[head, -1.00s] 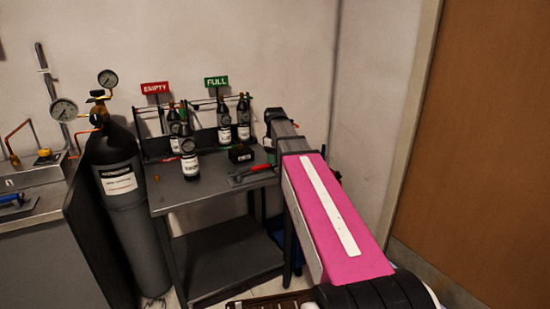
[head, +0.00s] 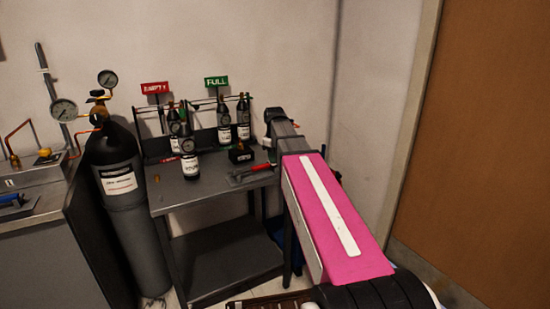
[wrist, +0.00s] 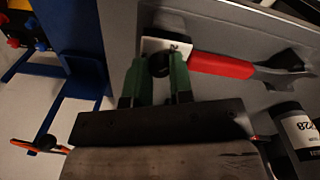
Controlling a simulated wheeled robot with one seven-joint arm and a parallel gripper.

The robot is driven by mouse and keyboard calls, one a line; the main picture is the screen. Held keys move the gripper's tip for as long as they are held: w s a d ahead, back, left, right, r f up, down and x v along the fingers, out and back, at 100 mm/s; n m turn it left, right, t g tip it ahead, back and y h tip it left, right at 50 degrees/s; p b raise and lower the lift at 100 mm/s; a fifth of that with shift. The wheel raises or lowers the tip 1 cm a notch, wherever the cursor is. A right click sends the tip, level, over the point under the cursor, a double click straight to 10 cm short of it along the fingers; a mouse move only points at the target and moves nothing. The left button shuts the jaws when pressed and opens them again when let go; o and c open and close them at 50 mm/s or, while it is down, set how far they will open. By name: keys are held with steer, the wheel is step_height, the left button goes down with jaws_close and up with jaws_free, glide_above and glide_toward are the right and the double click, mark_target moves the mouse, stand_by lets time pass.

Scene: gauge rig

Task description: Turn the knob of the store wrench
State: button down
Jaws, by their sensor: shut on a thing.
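The store wrench (wrist: 222,66) lies on a grey surface in the wrist view, with a red handle and a dark open jaw at the right. A small round black knob (wrist: 158,64) sits at its left end, by a white label plate (wrist: 162,44). My gripper (wrist: 159,68) has its two green fingers on either side of the knob and is shut on it. In the head view the red-handled wrench (head: 260,167) lies at the right end of the small table. My arm hides the gripper and the knob there.
The dark table (head: 165,203) carries several black bottles (head: 190,160) and a black box (head: 241,155). A tall gas cylinder (head: 120,190) stands left of it. In the wrist view a bottle (wrist: 298,132) stands close at lower right, and a blue frame (wrist: 80,45) at left.

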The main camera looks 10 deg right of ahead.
steer(key=m, duration=1.3)
steer(key=shift+m, duration=0.3)
stand_by(0.4)
steer(key=c, duration=1)
jaws_free()
step_height(320, 180, up, 11)
steer(key=shift+w+a+f, duration=0.1)
